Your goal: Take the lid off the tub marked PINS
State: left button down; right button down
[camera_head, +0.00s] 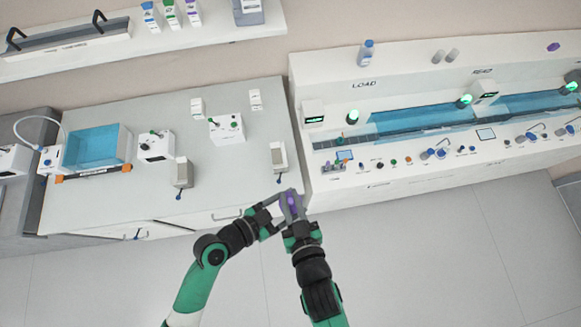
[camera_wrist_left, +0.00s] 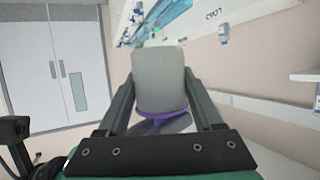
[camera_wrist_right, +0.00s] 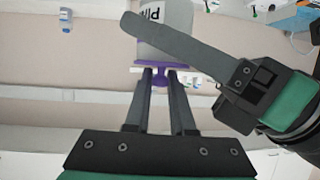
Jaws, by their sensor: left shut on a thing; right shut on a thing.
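The tub is grey with a purple lid; in the right wrist view the tub (camera_wrist_right: 172,42) bears dark letters, partly cut off by the frame edge. My left gripper (camera_wrist_left: 158,75) is shut on the tub's sides, and the tub (camera_wrist_left: 158,82) fills the space between its fingers. The purple lid (camera_wrist_right: 150,64) is against the tub's end; I cannot tell whether there is a gap. My right gripper (camera_wrist_right: 160,76) is shut on the lid's purple knob. In the head view both grippers meet at the tub, with the right gripper (camera_head: 294,218) below it.
The tub is held in the air by the bench (camera_head: 230,95) front edge. A machine with a LOAD label (camera_head: 400,110) stands to the right. A shelf (camera_head: 215,30) with small bottles is at the back left. Open floor (camera_head: 440,240) lies at the lower right.

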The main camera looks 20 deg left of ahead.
jog(key=shift+r, duration=0.1)
dwell(0.4)
jog(key=shift+r, duration=1)
